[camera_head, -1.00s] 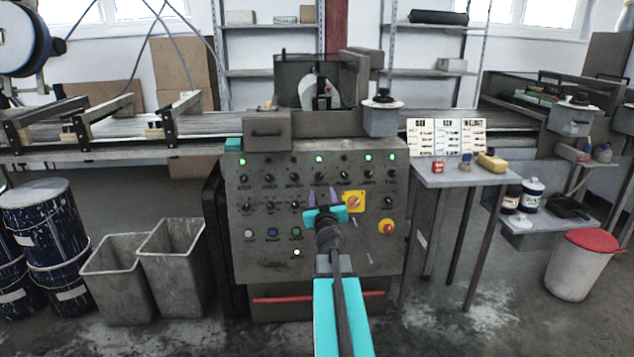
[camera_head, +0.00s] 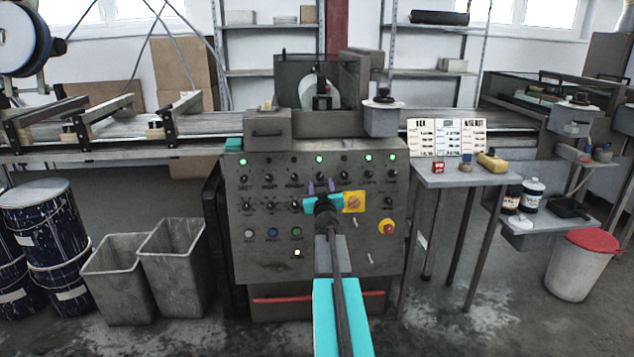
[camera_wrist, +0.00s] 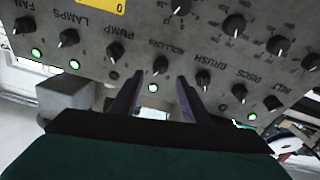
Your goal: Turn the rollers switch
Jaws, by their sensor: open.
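The rollers switch (camera_wrist: 161,65) is a small dark knob with a pale pointer line, under the label ROLLERS in the wrist view, which shows the panel upside down. In the head view the rollers switch (camera_head: 319,177) is in the upper knob row, below a lit green lamp. My gripper (camera_head: 321,184) is open in front of the panel, just below that knob. In the wrist view my gripper (camera_wrist: 156,90) has its two purple fingers on either side of the line to the switch. I cannot tell whether they touch the panel.
The pump knob (camera_wrist: 115,52) and brush knob (camera_wrist: 203,78) sit close on either side. A yellow plate with an orange rotary switch (camera_head: 354,202) and a red emergency button (camera_head: 387,227) are to the right. A grey box (camera_head: 267,131) stands above the panel.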

